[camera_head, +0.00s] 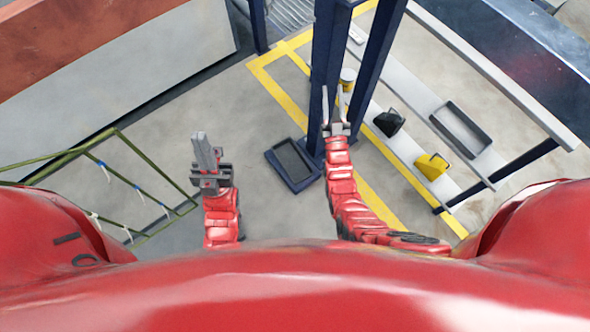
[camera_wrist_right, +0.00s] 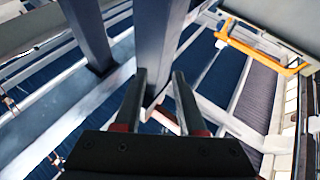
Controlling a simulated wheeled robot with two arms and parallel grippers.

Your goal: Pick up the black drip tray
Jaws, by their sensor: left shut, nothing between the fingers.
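A dark, shallow rectangular tray (camera_head: 461,129), which looks like the black drip tray, lies on a pale bench at the right in the head view. Nothing is seen in it. My right gripper (camera_head: 332,100) is open, with its two fingers apart, beside a dark blue post and well to the left of the tray. In the right wrist view the open fingers (camera_wrist_right: 160,88) have no object held between them, and the tray is not seen. My left gripper (camera_head: 201,140) is shut and empty over the floor at the left, far from the tray.
Dark blue posts (camera_head: 328,60) stand beside my right gripper. A black container (camera_head: 389,122), a yellow container (camera_head: 432,166) and a yellow can (camera_head: 348,76) are on the bench side. A green rack (camera_head: 130,150) stands left. Floor between my grippers holds a dark blue-rimmed plate (camera_head: 293,163).

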